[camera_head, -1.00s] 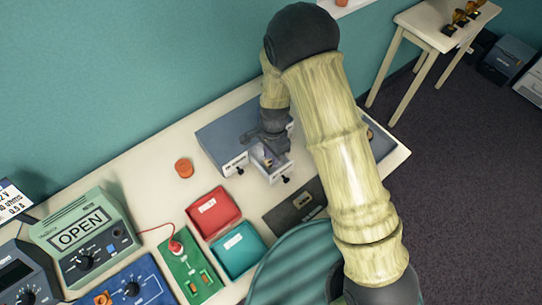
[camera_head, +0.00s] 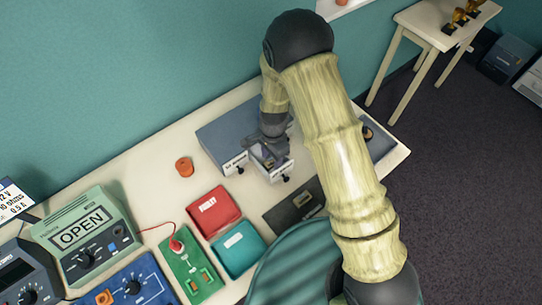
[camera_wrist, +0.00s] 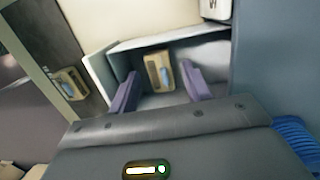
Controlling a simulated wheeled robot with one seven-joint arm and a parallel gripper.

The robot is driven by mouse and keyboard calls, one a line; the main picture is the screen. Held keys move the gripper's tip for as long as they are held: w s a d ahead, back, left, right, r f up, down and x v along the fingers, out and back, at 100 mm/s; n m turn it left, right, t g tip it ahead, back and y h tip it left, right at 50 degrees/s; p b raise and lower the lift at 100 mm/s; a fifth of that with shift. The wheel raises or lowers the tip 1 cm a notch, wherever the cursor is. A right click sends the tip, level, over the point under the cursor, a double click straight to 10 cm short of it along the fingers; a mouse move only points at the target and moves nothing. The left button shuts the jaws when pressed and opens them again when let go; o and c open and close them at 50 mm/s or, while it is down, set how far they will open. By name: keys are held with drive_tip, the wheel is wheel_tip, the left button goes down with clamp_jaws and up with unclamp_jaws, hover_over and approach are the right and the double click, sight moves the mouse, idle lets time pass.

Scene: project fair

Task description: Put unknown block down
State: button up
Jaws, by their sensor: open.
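A small tan block (camera_wrist: 152,74) with a blue-grey middle lies in an open drawer (camera_wrist: 205,50) in the wrist view. My gripper (camera_wrist: 160,88) is open, with one purple finger on each side of the block and gaps between. In the head view my gripper (camera_head: 266,152) is over the pulled-out drawer (camera_head: 280,174) of a grey cabinet (camera_head: 225,130). I cannot tell whether the block touches the drawer floor all over.
A similar tan piece (camera_wrist: 70,84) lies on a dark plate (camera_head: 283,214) beside the drawer. A red tray (camera_head: 213,212), a teal tray (camera_head: 238,250), an orange cylinder (camera_head: 184,166) and a green meter (camera_head: 85,240) stand on the bench. Free bench shows left of the cabinet.

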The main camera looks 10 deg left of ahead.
drive_tip(key=shift+r, duration=0.2)
wheel_tip(320, 180, up, 12)
drive_tip(key=w+b, duration=0.1)
drive_tip(key=b, duration=0.2)
drive_tip(key=shift+w, duration=0.2)
drive_tip(key=shift+f, duration=0.15)
drive_tip(key=shift+s+d, duration=0.1)
drive_tip(key=s+d+r+n+t, duration=0.1)
drive_tip(key=s+d+r+n, duration=0.1)
drive_tip(key=d, duration=0.6)
drive_tip(key=s+d+r+n+t, duration=0.1)
drive_tip(key=s+d+r+n, duration=0.2)
drive_tip(key=d, duration=0.5)
drive_tip(key=s+d+r+n+t, duration=0.2)
drive_tip(key=d+r+n, duration=0.1)
drive_tip(key=d, duration=0.5)
drive_tip(key=shift+s+d+r, duration=0.15)
drive_tip(key=shift+s+r, duration=0.2)
drive_tip(key=shift+r, duration=0.1)
